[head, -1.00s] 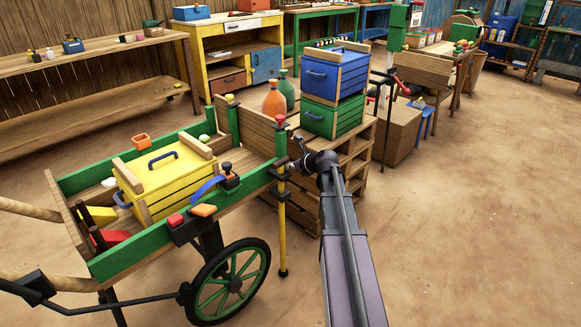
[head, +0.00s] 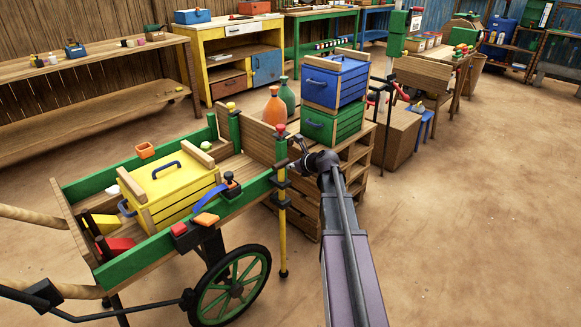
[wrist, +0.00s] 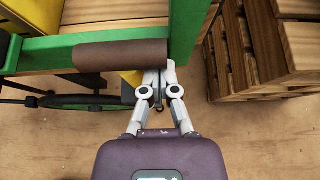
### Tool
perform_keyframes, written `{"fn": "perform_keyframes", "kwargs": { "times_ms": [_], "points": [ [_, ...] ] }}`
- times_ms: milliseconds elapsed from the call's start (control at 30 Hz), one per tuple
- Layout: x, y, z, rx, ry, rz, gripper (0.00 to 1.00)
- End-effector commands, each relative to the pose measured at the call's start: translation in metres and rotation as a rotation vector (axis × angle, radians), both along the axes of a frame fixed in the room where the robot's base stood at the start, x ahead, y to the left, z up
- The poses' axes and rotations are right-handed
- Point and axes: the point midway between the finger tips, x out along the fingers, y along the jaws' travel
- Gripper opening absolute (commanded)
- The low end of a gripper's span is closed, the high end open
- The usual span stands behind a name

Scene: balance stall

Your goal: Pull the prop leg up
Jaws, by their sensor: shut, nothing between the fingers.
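The yellow prop leg (head: 283,238) hangs upright at the near right corner of the cart (head: 150,244), held by dark brackets. Its dark foot is low, at or close to the ground; I cannot tell if it touches. My gripper (head: 297,163) is just right of the cart's green corner, near the top of the leg. In the wrist view my gripper (wrist: 156,82) is shut and empty, fingertips together beside the right end of a brown cylinder (wrist: 120,55). A yellow part shows left of the fingertips. Contact with the leg cannot be told.
A yellow crate (head: 172,188) and small items ride in the cart, above a green-spoked wheel (head: 232,290). A pallet stack (head: 353,172) close right of the cart bears a green crate (head: 333,124), a blue crate (head: 336,80) and bottles. Open floor lies to the right.

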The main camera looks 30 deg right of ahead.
Motion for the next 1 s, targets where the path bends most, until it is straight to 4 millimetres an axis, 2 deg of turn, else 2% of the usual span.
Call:
{"fn": "perform_keyframes", "kwargs": {
  "times_ms": [33,700,1000],
  "points": [
    [0.001,0.000,0.010,0.001,-0.001,-0.001,0.00],
    [0.001,0.000,0.066,0.001,-0.002,-0.001,0.00],
    [0.001,0.001,0.072,0.001,-0.002,-0.001,0.00]
  ]
}}
